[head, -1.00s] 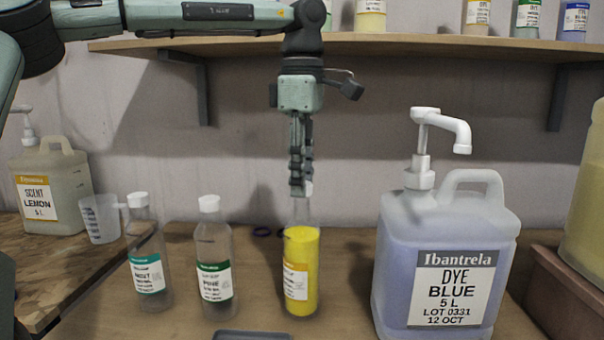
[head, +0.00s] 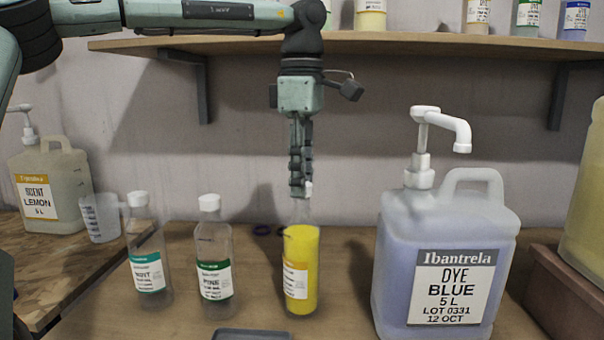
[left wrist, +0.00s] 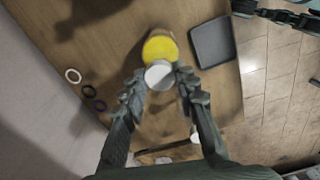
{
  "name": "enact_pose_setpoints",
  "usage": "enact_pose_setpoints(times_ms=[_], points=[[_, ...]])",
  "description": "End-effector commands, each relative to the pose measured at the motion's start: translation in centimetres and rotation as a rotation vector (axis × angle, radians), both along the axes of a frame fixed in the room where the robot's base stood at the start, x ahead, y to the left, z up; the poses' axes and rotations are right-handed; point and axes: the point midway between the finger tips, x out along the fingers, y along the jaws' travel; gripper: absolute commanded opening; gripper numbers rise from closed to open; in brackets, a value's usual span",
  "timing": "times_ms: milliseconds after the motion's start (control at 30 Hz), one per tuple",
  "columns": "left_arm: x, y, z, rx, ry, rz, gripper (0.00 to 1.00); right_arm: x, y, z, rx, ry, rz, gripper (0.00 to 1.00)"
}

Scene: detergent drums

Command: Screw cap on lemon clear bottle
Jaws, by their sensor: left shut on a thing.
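The lemon bottle is clear with yellow liquid (head: 301,268) and stands upright on the table. My left gripper (head: 301,190) points straight down over its neck, shut on a small white cap (left wrist: 158,75). In the left wrist view, the cap sits between the fingertips (left wrist: 160,82), and the yellow liquid (left wrist: 160,47) shows just beyond it. The fingers largely hide the cap in the head view, so whether it touches the neck is unclear. A dark jointed part of mine at the top right of the left wrist view may be my right gripper (left wrist: 283,14); its jaws are unclear.
Two capped bottles, mint (head: 148,255) and pine (head: 214,258), stand left of the lemon bottle. A large blue dye drum (head: 400,255) with a pump stands close on the right. A grey tray (left wrist: 213,42) and several rings (left wrist: 88,91) lie nearby. A shelf (head: 400,40) runs behind.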

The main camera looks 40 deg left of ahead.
Motion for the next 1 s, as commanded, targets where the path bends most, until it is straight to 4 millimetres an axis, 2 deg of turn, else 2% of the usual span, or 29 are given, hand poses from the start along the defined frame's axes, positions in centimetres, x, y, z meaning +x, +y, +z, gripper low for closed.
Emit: enact_pose_setpoints(times_ms=[233,467,1000], points=[[0.0,0.0,-0.5,0.0,0.0,-0.001,0.21,-0.9,0.0,-0.4,0.001,0.012,0.001,0.35],[0.0,0.0,-0.6,0.0,0.0,-0.001,0.21,-1.0,0.0,-0.4,0.001,0.013,0.001,0.35],[0.0,0.0,-0.9,0.001,0.0,-0.001,0.21,0.3,0.1,-0.1,0.001,-0.004,0.0,0.35]])
